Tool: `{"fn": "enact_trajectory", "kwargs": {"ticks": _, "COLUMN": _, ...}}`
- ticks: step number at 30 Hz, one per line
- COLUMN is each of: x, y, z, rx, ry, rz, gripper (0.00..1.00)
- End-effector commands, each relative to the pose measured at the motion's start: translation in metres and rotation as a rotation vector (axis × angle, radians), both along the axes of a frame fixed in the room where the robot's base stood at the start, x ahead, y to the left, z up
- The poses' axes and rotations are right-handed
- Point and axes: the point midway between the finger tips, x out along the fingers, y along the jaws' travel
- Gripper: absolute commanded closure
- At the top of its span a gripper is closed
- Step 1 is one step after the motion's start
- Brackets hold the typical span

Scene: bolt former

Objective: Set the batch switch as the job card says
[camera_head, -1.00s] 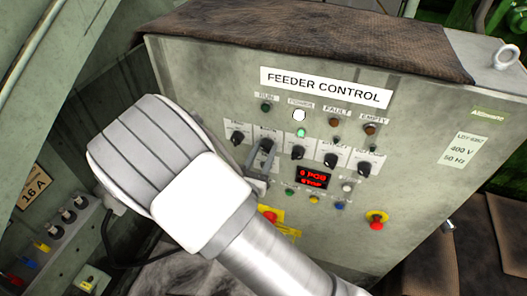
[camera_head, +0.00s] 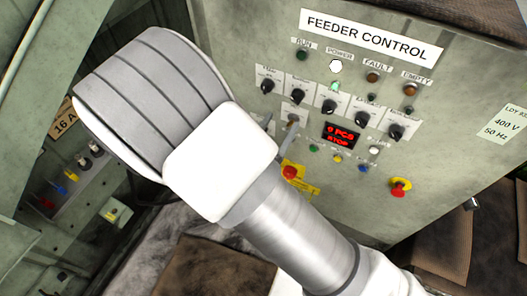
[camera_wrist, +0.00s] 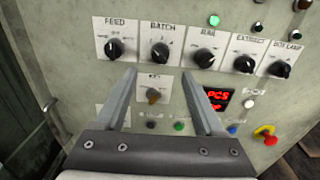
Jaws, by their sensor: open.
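The batch switch (camera_wrist: 159,52) is a black rotary knob on a white plate marked BATCH, second from left in the knob row; it also shows in the head view (camera_head: 299,96). Its pointer looks roughly upward, but the setting is too small to read. My gripper (camera_wrist: 159,74) is open and empty, its fingers pointing at the panel just below the batch knob, apart from it. In the head view my wrist hides most of the gripper. A red display (camera_head: 341,134) seems to read 0 PCS, STOP. I cannot make out a job card.
The feed knob (camera_wrist: 114,48) and rail knob (camera_wrist: 205,57) flank the batch knob closely. A key switch (camera_wrist: 153,95) shows between my fingers. A red emergency button (camera_head: 400,187) sits lower right, another red button (camera_head: 290,172) lower left.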

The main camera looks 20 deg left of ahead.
Motion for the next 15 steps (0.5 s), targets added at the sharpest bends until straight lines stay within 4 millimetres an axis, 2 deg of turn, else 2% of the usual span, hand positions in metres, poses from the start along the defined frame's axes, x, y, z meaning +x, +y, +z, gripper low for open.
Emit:
{"fn": "enact_trajectory", "kwargs": {"ticks": 1, "x": -0.014, "y": 0.002, "z": -0.002, "rx": 0.0, "ry": 0.001, "rz": 0.004, "gripper": 0.29}}
{"fn": "enact_trajectory", "kwargs": {"ticks": 6, "x": -0.052, "y": 0.005, "z": -0.002, "rx": 0.001, "ry": 0.001, "rz": 0.004, "gripper": 0.29}}
{"fn": "enact_trajectory", "kwargs": {"ticks": 9, "x": -0.069, "y": 0.006, "z": -0.001, "rx": 0.001, "ry": 0.0, "rz": 0.003, "gripper": 0.29}}
{"fn": "enact_trajectory", "kwargs": {"ticks": 15, "x": -0.087, "y": 0.007, "z": 0.0, "rx": 0.0, "ry": -0.001, "rz": 0.0, "gripper": 0.29}}
